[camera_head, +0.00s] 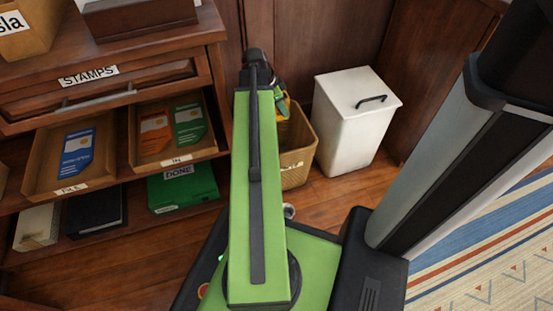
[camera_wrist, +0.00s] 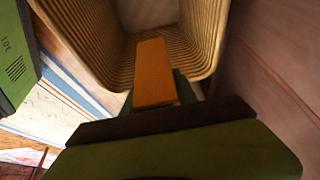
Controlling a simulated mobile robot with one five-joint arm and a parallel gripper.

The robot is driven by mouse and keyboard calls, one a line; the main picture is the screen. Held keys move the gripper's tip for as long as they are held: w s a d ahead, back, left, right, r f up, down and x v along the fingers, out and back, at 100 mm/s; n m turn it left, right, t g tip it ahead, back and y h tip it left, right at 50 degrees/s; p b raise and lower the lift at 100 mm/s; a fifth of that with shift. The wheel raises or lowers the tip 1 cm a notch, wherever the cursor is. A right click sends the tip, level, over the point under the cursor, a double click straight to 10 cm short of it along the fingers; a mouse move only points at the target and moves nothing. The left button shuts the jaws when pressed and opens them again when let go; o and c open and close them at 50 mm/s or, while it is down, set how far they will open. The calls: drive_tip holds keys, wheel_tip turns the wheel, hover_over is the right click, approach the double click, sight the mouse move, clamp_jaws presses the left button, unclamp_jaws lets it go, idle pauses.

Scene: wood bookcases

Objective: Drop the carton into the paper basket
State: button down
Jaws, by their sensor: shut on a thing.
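The paper basket (camera_head: 297,160) is a tan woven bin on the floor, partly hidden behind my arm in the head view. In the wrist view its ribbed inner wall and rim (camera_wrist: 208,38) fill the upper middle. My gripper (camera_head: 279,92) is over the basket's opening in the head view. It is shut on an orange-yellow block, which I take as the carton (camera_wrist: 154,72). In the wrist view the carton lies in front of the basket's opening, with dark green parts beside it. The fingertips and the carton's far side are mostly hidden.
A white lidded bin (camera_head: 352,125) stands right of the basket. A wooden cabinet (camera_head: 110,95) with labelled trays is at left, with a green box (camera_head: 183,188) on its lower shelf. A striped rug (camera_head: 490,240) lies at right.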

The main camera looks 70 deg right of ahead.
wheel_tip(320, 180, down, 2)
drive_tip(key=shift+f+b, duration=0.25)
drive_tip(key=shift+b, duration=0.45)
drive_tip(key=shift+r, duration=0.1)
drive_tip(key=c, duration=0.9)
unclamp_jaws()
drive_tip(key=p+v, duration=0.7)
drive_tip(key=shift+r, duration=0.35)
drive_tip(key=shift+f, duration=0.15)
